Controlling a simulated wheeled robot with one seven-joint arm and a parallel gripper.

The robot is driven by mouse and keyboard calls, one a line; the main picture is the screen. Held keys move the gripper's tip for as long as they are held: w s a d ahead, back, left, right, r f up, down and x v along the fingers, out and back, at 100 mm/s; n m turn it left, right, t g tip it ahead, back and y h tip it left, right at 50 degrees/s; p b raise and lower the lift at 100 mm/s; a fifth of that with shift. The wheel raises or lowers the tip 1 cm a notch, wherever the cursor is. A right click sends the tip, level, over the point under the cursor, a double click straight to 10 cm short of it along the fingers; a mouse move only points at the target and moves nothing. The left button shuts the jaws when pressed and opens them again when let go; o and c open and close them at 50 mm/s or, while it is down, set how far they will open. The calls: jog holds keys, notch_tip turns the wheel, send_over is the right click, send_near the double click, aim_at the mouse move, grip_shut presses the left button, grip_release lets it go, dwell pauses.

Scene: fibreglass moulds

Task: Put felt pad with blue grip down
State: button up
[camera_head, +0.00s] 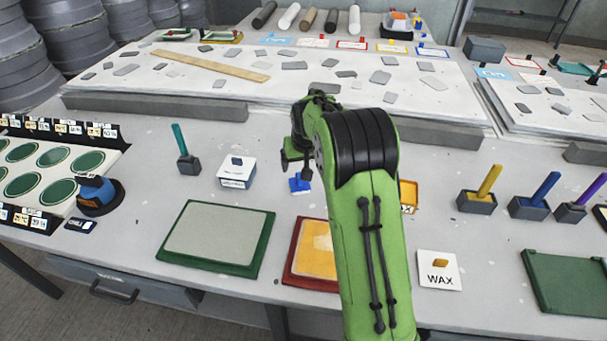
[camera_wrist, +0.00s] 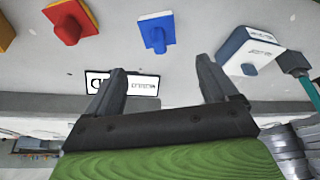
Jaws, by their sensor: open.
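The felt pad with blue grip (camera_head: 300,184) rests on the grey table, just below my gripper (camera_head: 293,160) in the head view. In the wrist view the blue pad (camera_wrist: 156,34) lies flat with its blue grip upward, beyond the fingertips. My gripper (camera_wrist: 163,78) is open, and nothing is between its fingers. The pad and the fingers are apart. My green arm covers the table to the right of the pad in the head view.
A white box (camera_head: 236,172) and a teal-handled tool in a grey holder (camera_head: 189,165) stand left of the pad. Green-framed (camera_head: 262,250) and red-framed (camera_head: 296,277) boards lie in front. A red-gripped pad (camera_wrist: 70,22) and a label card (camera_wrist: 142,85) are nearby.

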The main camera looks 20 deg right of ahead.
jog(key=s+a+r+n, duration=0.1)
jog(key=s+a+r, duration=0.3)
jog(key=s+r, duration=0.35)
jog(key=s+a+r, duration=0.3)
jog(key=s+r, duration=0.3)
jog(key=s, duration=0.3)
jog(key=s+a, duration=0.2)
jog(key=s, duration=0.7)
jog(key=s+a+f+n+t, duration=0.1)
jog(key=s, duration=0.9)
jog(key=shift+a+f+y, duration=0.25)
jog(key=shift+a+y, duration=0.15)
jog(key=shift+s, duration=0.1)
notch_tip(320, 180, up, 4)
jog(key=p, duration=0.3)
jog(key=shift+f, duration=0.2)
